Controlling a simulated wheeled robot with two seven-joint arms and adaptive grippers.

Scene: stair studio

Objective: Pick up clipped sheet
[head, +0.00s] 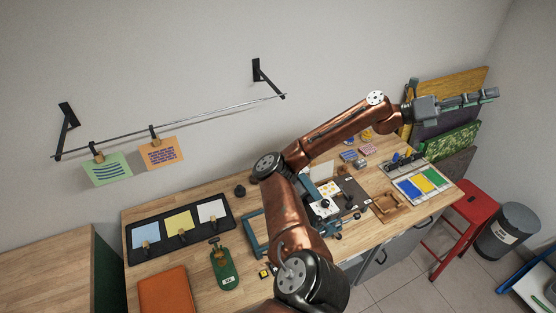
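Several sheets carry clips. A green printed sheet (108,172) and an orange printed sheet (161,155) hang by clips from a wall rail (205,116). My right gripper (490,94) is far right of all of these, raised near the boards, with nothing visible in it. Its finger opening is unclear. My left gripper is out of view.
The wooden bench (222,240) also holds an orange folder (166,292), a green clipboard-like tool (223,264), a blue press-like frame (254,234) and a colour tray (421,184). A red stool (473,208) and grey bin (508,230) stand right. My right arm hides the bench's middle.

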